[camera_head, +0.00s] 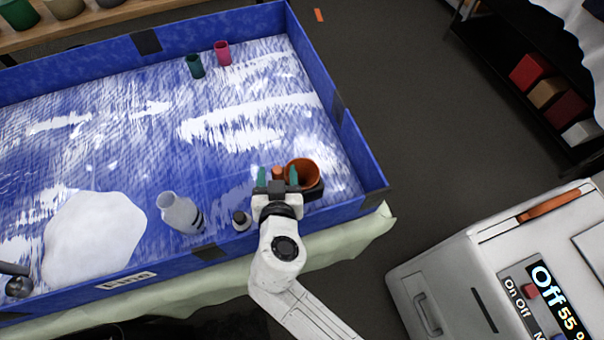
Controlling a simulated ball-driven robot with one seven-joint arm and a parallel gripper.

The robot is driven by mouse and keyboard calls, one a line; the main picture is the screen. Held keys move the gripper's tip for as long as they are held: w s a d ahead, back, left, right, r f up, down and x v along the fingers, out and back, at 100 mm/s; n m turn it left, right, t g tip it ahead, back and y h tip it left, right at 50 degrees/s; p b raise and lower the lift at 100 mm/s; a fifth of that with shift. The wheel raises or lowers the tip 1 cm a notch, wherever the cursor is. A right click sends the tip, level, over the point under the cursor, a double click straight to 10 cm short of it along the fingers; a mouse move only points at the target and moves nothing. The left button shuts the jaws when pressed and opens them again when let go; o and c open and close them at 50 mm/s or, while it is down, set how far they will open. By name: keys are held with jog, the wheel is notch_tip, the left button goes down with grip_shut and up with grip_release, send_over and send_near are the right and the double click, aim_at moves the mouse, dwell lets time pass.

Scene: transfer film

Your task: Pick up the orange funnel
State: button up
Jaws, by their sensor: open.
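The orange funnel (303,171) is in the blue-walled tray (365,165), near its front right corner. Its wide round mouth faces up and toward the camera. A dark block-like thing (314,191) shows just below it. A smaller orange piece (277,173) shows left of it, between my fingers; I cannot tell whether it belongs to the funnel. My gripper (278,177) is open over the tray, with green fingertips. The right fingertip overlaps the funnel's left edge in the picture. I cannot tell whether they touch.
A grey bottle (180,213) and a small dark-capped item (241,219) stand left of my gripper. A white mound (93,238) lies at the front left. Green (194,66) and pink (222,53) cups stand at the back. The tray's middle is clear. A white machine (460,275) stands right, outside.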

jog(key=shift+w+f, duration=0.1)
jog(key=shift+w, duration=0.1)
jog(key=shift+c, duration=0.4)
grip_shut()
